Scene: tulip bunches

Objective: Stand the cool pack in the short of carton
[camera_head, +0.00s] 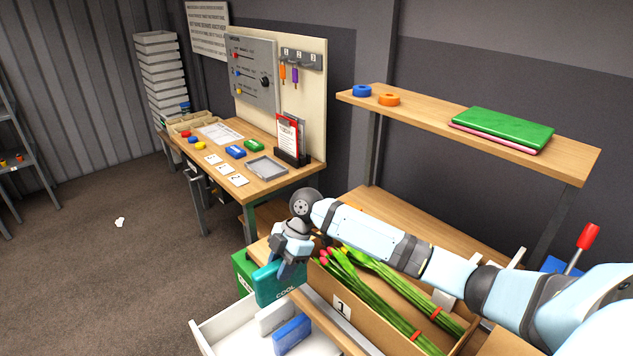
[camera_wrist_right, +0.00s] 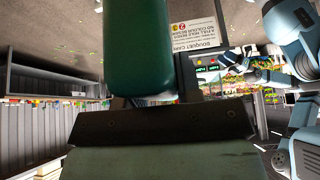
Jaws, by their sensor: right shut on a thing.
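The teal cool pack (camera_head: 278,287), lettered COOL, hangs upright below my right gripper (camera_head: 289,262), which is shut on its top edge. It is over the near left end of the bench, beside the carton marked 1. In the right wrist view the pack (camera_wrist_right: 138,45) is a dark green block close to the camera. The carton (camera_head: 343,305) holds green-stemmed tulip bunches (camera_head: 375,290) with red and pink heads and red bands. Part of the carton is hidden behind my right arm. My left gripper is not in view.
A white open drawer (camera_head: 225,322) below the held pack holds a white pack (camera_head: 274,317) and a blue pack (camera_head: 291,334). A green box (camera_head: 241,270) stands behind the pack. A shelf (camera_head: 420,125) overhangs the bench. A side table (camera_head: 262,183) stands farther back.

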